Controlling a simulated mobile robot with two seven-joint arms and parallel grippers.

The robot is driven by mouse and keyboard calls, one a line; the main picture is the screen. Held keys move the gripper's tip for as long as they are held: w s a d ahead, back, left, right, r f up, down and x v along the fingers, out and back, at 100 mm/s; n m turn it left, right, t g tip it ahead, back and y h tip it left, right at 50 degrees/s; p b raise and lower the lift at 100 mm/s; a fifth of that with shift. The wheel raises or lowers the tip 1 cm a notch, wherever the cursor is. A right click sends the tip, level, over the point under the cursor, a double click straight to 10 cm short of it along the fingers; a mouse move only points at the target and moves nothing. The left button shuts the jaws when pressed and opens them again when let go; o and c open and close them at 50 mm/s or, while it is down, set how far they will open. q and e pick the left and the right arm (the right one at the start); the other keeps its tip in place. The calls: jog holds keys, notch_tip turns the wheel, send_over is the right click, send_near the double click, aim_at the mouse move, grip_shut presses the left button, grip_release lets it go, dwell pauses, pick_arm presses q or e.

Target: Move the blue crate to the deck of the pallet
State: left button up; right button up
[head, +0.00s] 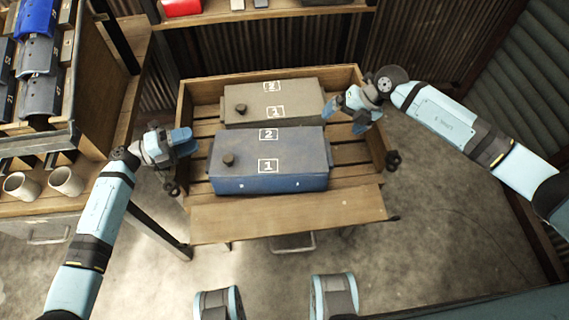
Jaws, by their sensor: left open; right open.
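The blue crate (290,182) is a closed box with a dark knob on its lid and white labels 1 and 2. It sits over the slatted wooden deck of what looks like the pallet (285,213), which has raised wooden sides; whether it rests fully on the slats is hidden. My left gripper (188,143) is open and empty, just left of the crate's back left corner. My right gripper (345,110) is open, beyond the crate's back right corner, and looks apart from it.
A grey-olive box (305,98) with the same knob and labels stands directly behind the blue crate. A rack of blue and grey bins (38,60) and two white mugs (66,181) are at the left. A shelf (220,15) with a red item is behind. Bare slats show right of the crate.

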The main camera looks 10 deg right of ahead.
jog(key=v, duration=0.8)
jog(key=shift+s+d, duration=0.15)
jog(key=shift+d, duration=0.3)
jog(key=shift+f, duration=0.15)
